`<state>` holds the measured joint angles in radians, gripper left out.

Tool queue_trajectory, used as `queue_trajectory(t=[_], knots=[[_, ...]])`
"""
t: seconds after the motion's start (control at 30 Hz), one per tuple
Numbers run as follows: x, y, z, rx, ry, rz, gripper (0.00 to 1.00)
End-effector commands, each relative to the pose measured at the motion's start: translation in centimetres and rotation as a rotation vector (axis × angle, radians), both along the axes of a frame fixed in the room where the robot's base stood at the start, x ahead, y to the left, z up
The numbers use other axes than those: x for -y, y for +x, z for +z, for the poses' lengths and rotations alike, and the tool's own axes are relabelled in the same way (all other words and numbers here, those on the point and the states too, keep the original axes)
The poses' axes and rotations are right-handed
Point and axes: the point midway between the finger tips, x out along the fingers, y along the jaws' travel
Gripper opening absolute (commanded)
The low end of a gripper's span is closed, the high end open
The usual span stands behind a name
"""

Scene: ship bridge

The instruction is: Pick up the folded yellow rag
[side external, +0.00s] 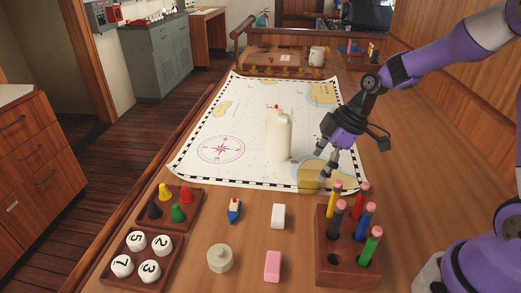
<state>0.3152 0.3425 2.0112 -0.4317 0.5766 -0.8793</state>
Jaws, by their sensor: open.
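The folded yellow rag (309,180) appears as a small flat yellow block on the near right part of the sea chart (240,135). It lies over a printed yellow land patch, so its edges are hard to tell apart from the print. My gripper (326,162) points down just above and at the right of the rag. Its fingers are apart with nothing visible between them. I cannot tell whether a fingertip touches the rag.
A wooden pencil holder (333,266) with several upright pencils stands in front.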

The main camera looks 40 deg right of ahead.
Motion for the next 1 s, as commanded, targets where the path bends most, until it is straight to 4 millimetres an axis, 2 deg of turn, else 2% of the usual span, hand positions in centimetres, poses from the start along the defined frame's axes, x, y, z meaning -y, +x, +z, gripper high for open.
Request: queue_trajectory(t=[0.23, 0.33, 0.53, 0.57, 0.6, 0.7, 0.73, 1.0], knots=[[-0.9, 1.3, -3.6, -0.005, 0.000, 0.002, 0.95], [-1.1, 1.5, -4.2, -0.003, -0.001, -0.001, 0.95], [-1.1, 1.6, -4.3, -0.001, -0.001, -0.002, 0.95], [-1.1, 1.6, -4.3, -0.001, -0.001, -0.002, 0.90], [-1.1, 1.6, -4.3, -0.001, -0.001, -0.002, 0.70], [-1.1, 1.6, -4.3, -0.001, -0.002, -0.002, 0.25], [-1.1, 1.6, -4.3, -0.001, -0.002, -0.002, 0.20], [-1.1, 1.5, -4.3, -0.003, -0.001, -0.003, 0.20]])
